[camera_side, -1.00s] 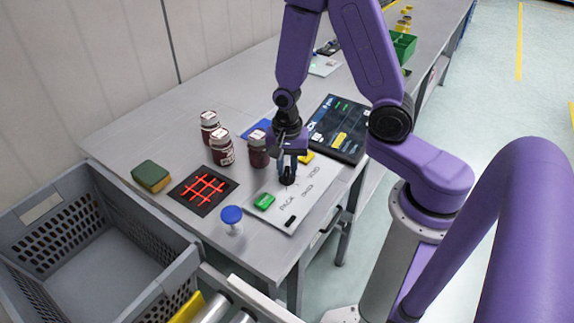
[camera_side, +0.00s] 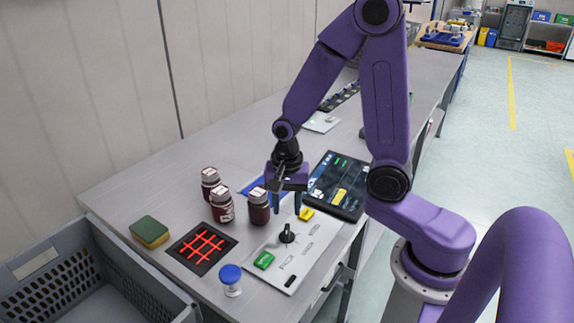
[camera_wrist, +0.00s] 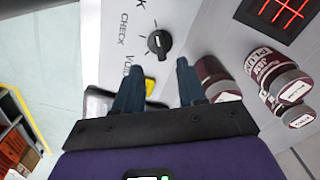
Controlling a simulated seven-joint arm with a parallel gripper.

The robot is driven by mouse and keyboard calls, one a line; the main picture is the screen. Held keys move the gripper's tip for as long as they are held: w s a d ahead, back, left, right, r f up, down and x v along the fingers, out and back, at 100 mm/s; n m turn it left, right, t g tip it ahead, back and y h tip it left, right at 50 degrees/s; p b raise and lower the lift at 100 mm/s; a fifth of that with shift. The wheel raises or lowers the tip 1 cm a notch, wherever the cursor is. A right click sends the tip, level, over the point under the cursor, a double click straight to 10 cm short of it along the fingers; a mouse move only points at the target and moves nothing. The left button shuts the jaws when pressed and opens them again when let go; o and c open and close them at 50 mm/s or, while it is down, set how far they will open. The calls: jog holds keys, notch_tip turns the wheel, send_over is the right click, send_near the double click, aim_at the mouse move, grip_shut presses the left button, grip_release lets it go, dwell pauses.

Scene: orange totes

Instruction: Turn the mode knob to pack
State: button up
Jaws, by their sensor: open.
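The mode knob (camera_side: 287,233) is a black dial standing on a pale panel (camera_side: 318,247) with printed labels. In the wrist view the knob (camera_wrist: 159,42) shows a short white mark; which label it points to is hard to tell. CHECK is readable there, VOID is partly covered by a finger, and a K shows at the top edge. My gripper (camera_side: 288,208) is open and empty, above and a little behind the knob. In the wrist view its two fingertips (camera_wrist: 158,70) are apart, with the knob beyond them and not between them.
Dark red jars (camera_side: 259,207) stand close left of my gripper. The panel carries a green button (camera_side: 264,260) and a yellow one (camera_side: 306,214). A dark screen (camera_side: 338,186) lies behind. A blue-capped bottle (camera_side: 231,280), a red-lit grid (camera_side: 202,247) and a sponge (camera_side: 149,232) are at left.

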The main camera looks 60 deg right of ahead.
aim_at(288, 231)
notch_tip(288, 231, up, 11)
dwell(0.5)
jog(key=s+a+f+n, duration=0.1)
jog(key=s+a+n, duration=0.1)
jog(key=s+n, duration=0.6)
jog(key=s+a+f+n, duration=0.1)
jog(key=s+a+n, duration=0.1)
jog(key=s+n, duration=0.7)
jog(key=n, duration=0.7)
jog(key=shift+s+a+n, duration=0.15)
jog(key=shift+a+n, duration=0.1)
jog(key=shift+n, duration=0.15)
